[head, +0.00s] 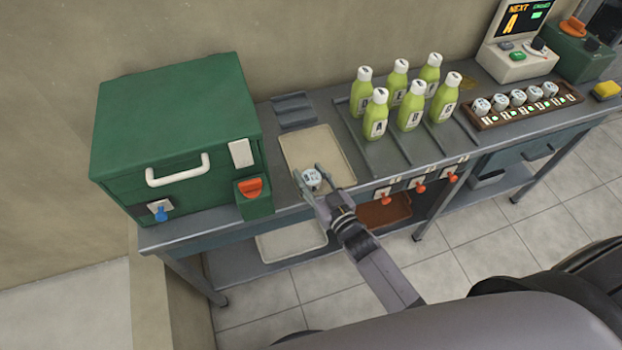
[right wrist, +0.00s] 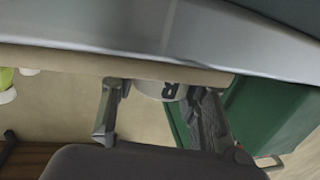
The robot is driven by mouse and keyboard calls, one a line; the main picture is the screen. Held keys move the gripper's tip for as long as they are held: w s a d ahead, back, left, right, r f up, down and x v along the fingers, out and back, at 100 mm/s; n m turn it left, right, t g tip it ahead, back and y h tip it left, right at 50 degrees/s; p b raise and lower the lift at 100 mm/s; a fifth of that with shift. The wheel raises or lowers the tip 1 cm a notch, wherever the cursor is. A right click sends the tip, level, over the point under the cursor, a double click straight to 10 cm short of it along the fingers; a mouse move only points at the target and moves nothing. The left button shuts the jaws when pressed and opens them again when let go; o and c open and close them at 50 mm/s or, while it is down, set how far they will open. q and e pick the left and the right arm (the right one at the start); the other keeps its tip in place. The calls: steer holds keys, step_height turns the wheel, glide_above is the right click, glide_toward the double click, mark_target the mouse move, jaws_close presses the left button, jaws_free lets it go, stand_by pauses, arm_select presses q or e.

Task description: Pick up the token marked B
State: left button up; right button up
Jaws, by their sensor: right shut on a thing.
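A white token (head: 311,178) with a dark mark sits between the fingers of my right gripper (head: 310,180), above the front part of the beige tray (head: 325,143). In the right wrist view the token (right wrist: 160,90) shows a dark letter that looks like R or B; part of it is hidden, so I cannot tell which. My right gripper is shut on this token. Several similar white tokens (head: 518,97) stand in the brown rack (head: 487,122) at the right. My left gripper is not in view.
A green machine (head: 180,120) with a white handle stands left of the tray. Several green bottles (head: 411,107) stand on the counter between tray and rack. Orange levers (head: 419,188) line the front edge. A screen console (head: 515,45) and a yellow sponge (head: 606,90) are at the right.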

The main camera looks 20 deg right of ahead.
steer(key=shift+c, duration=0.7)
steer(key=shift+r, duration=0.2)
